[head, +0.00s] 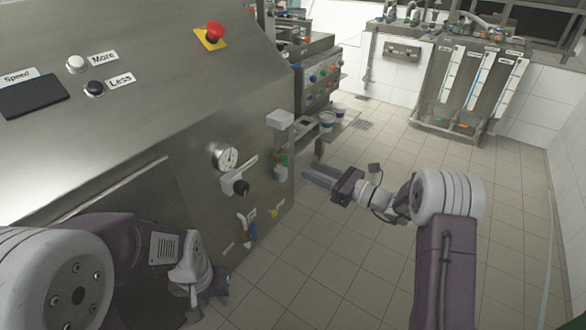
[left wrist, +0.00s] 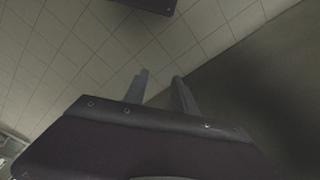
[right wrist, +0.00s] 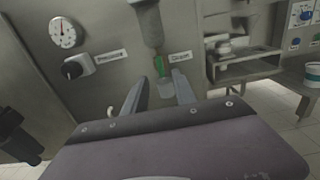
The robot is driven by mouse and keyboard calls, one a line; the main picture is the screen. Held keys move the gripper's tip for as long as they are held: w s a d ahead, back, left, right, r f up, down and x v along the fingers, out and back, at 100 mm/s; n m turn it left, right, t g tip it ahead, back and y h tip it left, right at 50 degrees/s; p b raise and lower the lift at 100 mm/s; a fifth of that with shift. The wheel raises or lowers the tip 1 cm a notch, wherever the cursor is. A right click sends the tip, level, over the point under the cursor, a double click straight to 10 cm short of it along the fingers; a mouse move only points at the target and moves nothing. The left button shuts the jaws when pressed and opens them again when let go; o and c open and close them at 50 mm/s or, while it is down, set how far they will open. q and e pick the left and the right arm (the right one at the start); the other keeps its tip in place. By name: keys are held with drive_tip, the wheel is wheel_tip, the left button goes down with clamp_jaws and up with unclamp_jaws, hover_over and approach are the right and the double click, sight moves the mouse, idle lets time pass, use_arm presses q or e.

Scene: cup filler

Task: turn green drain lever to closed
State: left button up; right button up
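The green drain lever (head: 285,160) is small and sits on the right end of the steel machine's front, by a grey outlet. In the right wrist view the green lever (right wrist: 160,66) points down below a pipe, beside a small label. My right gripper (head: 311,174) is open and empty, to the right of the lever and apart from it in the head view. In the right wrist view its fingers (right wrist: 160,90) point toward the lever area. My left gripper (left wrist: 162,82) is open and empty above the tiled floor; its fingertips are not clear in the head view.
The steel machine carries a pressure gauge (head: 225,156), a black knob (head: 240,187), a blue-handled valve (head: 252,231), and a red emergency button (head: 215,32). A second machine (head: 318,75) with buckets (head: 327,121) stands behind. The tiled floor (head: 340,260) at right is clear.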

sight(288, 160)
drive_tip(key=b+x, duration=0.1)
drive_tip(key=x, duration=0.7)
drive_tip(key=shift+s+d, duration=0.1)
clamp_jaws()
